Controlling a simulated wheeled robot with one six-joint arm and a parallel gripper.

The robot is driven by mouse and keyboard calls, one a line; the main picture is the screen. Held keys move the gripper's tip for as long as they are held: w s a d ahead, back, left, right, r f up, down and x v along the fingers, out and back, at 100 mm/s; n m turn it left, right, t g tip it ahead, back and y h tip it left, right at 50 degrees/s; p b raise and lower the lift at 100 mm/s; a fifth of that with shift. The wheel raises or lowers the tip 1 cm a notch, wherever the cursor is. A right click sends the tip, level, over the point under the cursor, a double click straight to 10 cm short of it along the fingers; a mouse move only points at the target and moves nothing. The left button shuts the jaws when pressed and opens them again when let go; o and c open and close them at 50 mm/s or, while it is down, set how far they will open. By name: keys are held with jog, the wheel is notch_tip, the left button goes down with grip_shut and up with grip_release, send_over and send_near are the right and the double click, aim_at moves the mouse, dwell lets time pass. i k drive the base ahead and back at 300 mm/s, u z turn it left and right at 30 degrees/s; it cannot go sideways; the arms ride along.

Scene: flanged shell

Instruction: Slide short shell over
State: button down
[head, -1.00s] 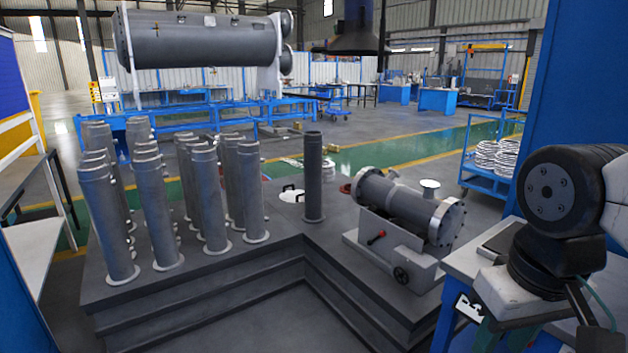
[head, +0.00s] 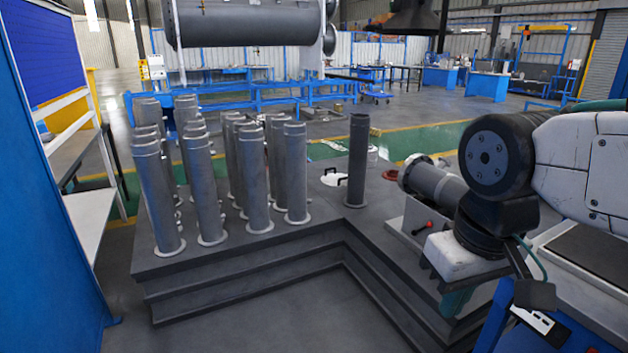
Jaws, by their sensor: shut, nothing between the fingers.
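Several upright grey tubes with flanged feet, such as the front one (head: 158,200), stand in groups on the dark stepped platform. A single darker tube (head: 357,160) stands upright, apart from them, left of the stand. I cannot tell from the picture which is the short shell. My gripper (head: 462,298) hangs below the white wrist block at right, in front of the stand. It is shut and empty, its fingertips partly unclear.
The dark stepped platform (head: 240,278) has an inner corner facing me. A blue panel (head: 50,200) and white-topped bench (head: 90,225) bound the left. A large grey vessel (head: 245,22) sits behind. A worktop (head: 600,250) stands at right. The floor in front is open.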

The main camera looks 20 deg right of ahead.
aim_at(360, 124)
jog(key=u, duration=0.75)
jog(key=i, duration=2.5)
jog(key=z, duration=1.25)
jog(key=i, duration=0.8)
jog(key=z, duration=0.95)
